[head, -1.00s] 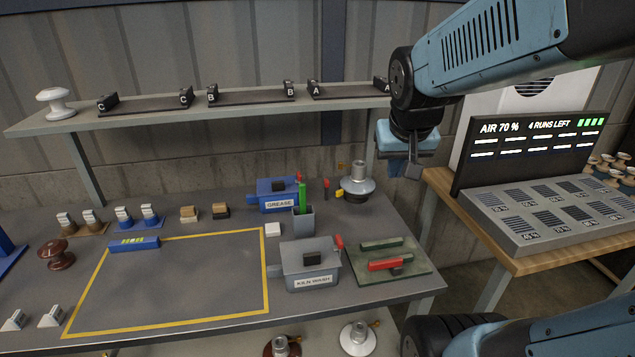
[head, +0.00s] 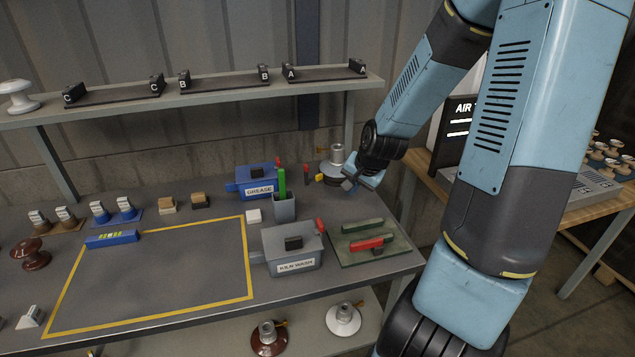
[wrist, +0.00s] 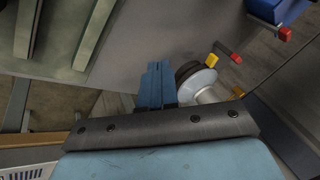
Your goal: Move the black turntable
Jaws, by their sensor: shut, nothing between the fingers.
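A dark round base, which looks like the black turntable (head: 331,182), sits at the back right of the bench under a grey metal cap-like piece (head: 337,158). In the wrist view the turntable (wrist: 190,71) shows as a dark disc edge beside the grey piece (wrist: 207,88), partly hidden by my gripper. My gripper (head: 349,185) is just right of and in front of it in the head view. In the wrist view my gripper's blue fingers (wrist: 157,83) are together and empty, close to the disc's left side. I cannot tell whether they touch it.
The blue GREASE box (head: 258,184) and a grey cup (head: 284,207) stand left of the turntable. The KILN WASH box (head: 292,247) and a green board (head: 372,240) with red and green bars are nearer. The yellow-outlined area (head: 160,275) is mostly clear.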

